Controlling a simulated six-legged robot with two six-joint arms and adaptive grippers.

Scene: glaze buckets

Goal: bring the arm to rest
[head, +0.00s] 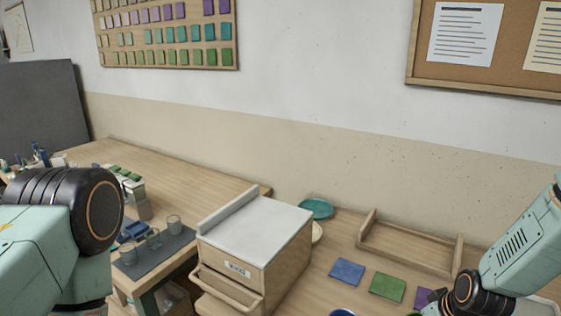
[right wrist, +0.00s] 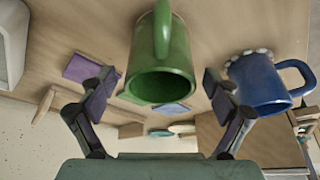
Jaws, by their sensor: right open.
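My right gripper (right wrist: 160,88) is open in the right wrist view, its two dark fingers spread wide with nothing held between them. A green mug (right wrist: 165,75) is in front of it, lined up with the gap between the fingers; I cannot tell how far beyond the tips it is. A blue mug (right wrist: 260,85) is to the right of the right-hand finger.
A wooden drawer cabinet (head: 257,240) with a pale top stands mid-table. Behind it is a teal plate (head: 316,208). Right of it are a blue tile (head: 347,271), a green tile (head: 388,287) and a wooden rack (head: 405,252). Several glasses stand on a dark mat (head: 170,252).

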